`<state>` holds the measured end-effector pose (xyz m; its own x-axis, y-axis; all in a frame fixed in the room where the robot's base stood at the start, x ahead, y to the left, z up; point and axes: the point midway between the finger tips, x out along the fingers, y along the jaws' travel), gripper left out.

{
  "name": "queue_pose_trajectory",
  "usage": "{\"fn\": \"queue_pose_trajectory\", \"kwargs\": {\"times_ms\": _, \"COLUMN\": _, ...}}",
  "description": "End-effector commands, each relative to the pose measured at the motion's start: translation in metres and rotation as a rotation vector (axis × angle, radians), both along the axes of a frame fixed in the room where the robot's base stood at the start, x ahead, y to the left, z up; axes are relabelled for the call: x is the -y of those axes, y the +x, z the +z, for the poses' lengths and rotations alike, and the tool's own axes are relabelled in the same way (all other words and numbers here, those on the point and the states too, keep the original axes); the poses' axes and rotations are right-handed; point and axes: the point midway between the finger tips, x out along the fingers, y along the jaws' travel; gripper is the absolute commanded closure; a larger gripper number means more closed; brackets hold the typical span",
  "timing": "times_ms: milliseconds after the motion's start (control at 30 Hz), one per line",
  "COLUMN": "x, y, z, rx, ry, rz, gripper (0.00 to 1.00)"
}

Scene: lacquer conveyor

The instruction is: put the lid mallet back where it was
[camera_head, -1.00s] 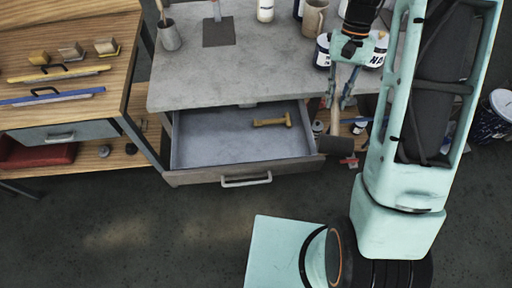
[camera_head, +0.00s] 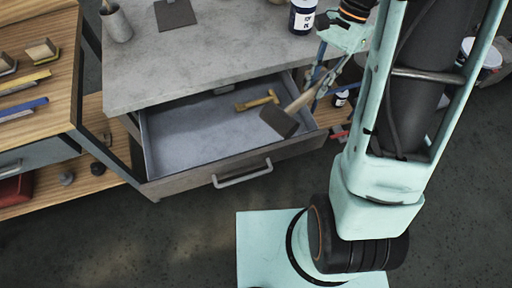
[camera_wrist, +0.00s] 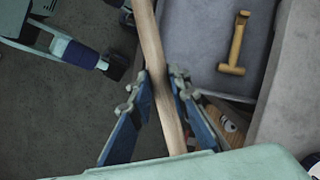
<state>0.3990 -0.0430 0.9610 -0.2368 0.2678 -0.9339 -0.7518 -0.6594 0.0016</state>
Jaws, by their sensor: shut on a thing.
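The lid mallet (camera_head: 279,121) has a dark blocky head and a pale wooden handle. My gripper (camera_head: 313,94) is shut on the handle, with the head hanging down and to the left. In the head view the head overlaps the right front part of the open drawer (camera_head: 190,150); its height above the drawer is unclear. The wrist view shows the handle (camera_wrist: 150,45) between my fingers (camera_wrist: 163,85), its head out of frame. A small yellow-brown T-shaped wooden tool (camera_head: 258,101) lies in the drawer; it also shows in the wrist view (camera_wrist: 236,45).
The grey worktop (camera_head: 200,65) above the drawer holds a grey cup (camera_head: 116,24), a dark square plate (camera_head: 175,14) and a labelled jar (camera_head: 302,16). A wooden bench (camera_head: 45,65) stands at left. The drawer's left part is clear.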

Motion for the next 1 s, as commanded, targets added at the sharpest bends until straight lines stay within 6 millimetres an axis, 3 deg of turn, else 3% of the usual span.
{"fn": "queue_pose_trajectory", "kwargs": {"times_ms": 33, "x": 0.003, "y": -0.005, "z": -0.020, "rx": 0.002, "ry": 0.000, "rz": -0.070, "gripper": 1.00}}
{"fn": "queue_pose_trajectory", "kwargs": {"times_ms": 133, "x": 0.006, "y": -0.013, "z": -0.032, "rx": 0.002, "ry": 0.002, "rz": -0.202, "gripper": 1.00}}
{"fn": "queue_pose_trajectory", "kwargs": {"times_ms": 300, "x": 0.010, "y": -0.021, "z": -0.045, "rx": 0.001, "ry": 0.003, "rz": -0.365, "gripper": 1.00}}
{"fn": "queue_pose_trajectory", "kwargs": {"times_ms": 500, "x": 0.006, "y": -0.025, "z": -0.049, "rx": -0.002, "ry": 0.004, "rz": -0.438, "gripper": 1.00}}
{"fn": "queue_pose_trajectory", "kwargs": {"times_ms": 567, "x": -0.001, "y": -0.024, "z": -0.053, "rx": -0.002, "ry": 0.003, "rz": -0.440, "gripper": 1.00}}
{"fn": "queue_pose_trajectory", "kwargs": {"times_ms": 867, "x": -0.072, "y": -0.017, "z": -0.085, "rx": -0.004, "ry": 0.002, "rz": -0.434, "gripper": 1.00}}
{"fn": "queue_pose_trajectory", "kwargs": {"times_ms": 1000, "x": -0.097, "y": -0.015, "z": -0.111, "rx": -0.007, "ry": 0.001, "rz": -0.437, "gripper": 1.00}}
